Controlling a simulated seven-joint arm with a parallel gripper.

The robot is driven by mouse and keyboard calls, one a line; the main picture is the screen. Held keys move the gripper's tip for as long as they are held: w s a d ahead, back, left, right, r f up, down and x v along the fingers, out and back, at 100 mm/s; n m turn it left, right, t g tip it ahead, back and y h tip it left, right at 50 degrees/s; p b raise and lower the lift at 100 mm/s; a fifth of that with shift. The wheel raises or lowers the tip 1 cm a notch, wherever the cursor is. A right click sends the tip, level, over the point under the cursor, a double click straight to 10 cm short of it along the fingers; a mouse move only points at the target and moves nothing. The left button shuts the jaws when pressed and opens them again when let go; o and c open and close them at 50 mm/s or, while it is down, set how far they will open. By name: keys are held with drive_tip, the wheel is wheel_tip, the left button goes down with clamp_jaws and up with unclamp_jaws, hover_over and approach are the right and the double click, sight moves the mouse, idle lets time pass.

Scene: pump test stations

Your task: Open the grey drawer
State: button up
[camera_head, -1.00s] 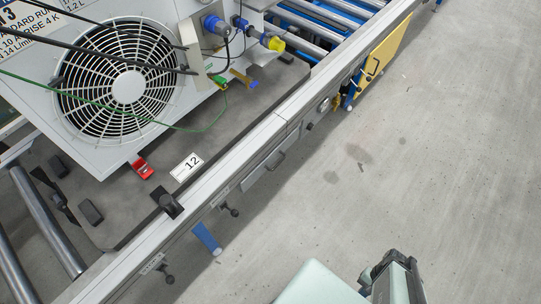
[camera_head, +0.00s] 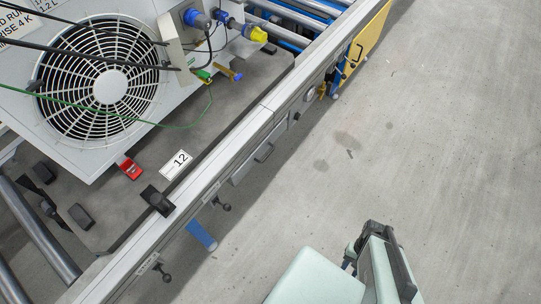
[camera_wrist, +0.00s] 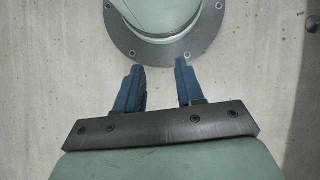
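The grey drawer (camera_head: 250,163) is a narrow front set in the side of the long bench, with a small dark bar handle (camera_head: 264,153). It looks shut in the head view. My gripper (camera_wrist: 160,68) shows in the wrist view with two blue fingers spread apart and nothing between them. In the head view, my arm's end is at the bottom, over the floor, right of and apart from the drawer. The fingers are hard to make out there. The drawer is not in the wrist view.
The bench carries a grey fan unit (camera_head: 108,88), a "12" label (camera_head: 176,164) and a red clip (camera_head: 130,168). Dark knobs (camera_head: 222,205) and a blue leg (camera_head: 201,235) stick out along its side. A yellow panel (camera_head: 368,38) stands farther along. The floor (camera_head: 430,150) on the right is clear.

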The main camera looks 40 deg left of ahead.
drive_tip(key=w+a+f+y, duration=0.1)
drive_tip(key=w+a+y, duration=0.3)
drive_tip(key=a, duration=0.9)
drive_tip(key=w+a+y, duration=0.3)
drive_tip(key=a+y, duration=0.1)
drive_tip(key=a, duration=1)
drive_tip(key=shift+w+a+r+m+t+y, duration=1)
drive_tip(key=shift+w+a+r+t+y, duration=2.3)
drive_tip(key=shift+w+a+y, duration=2.35)
drive_tip(key=w+a+f+h, duration=0.1)
drive_tip(key=a+f+h, duration=0.1)
drive_tip(key=a, duration=1)
drive_tip(key=shift+w+f, duration=0.2)
drive_tip(key=shift+f, duration=0.1)
drive_tip(key=shift+h, duration=0.25)
clamp_jaws()
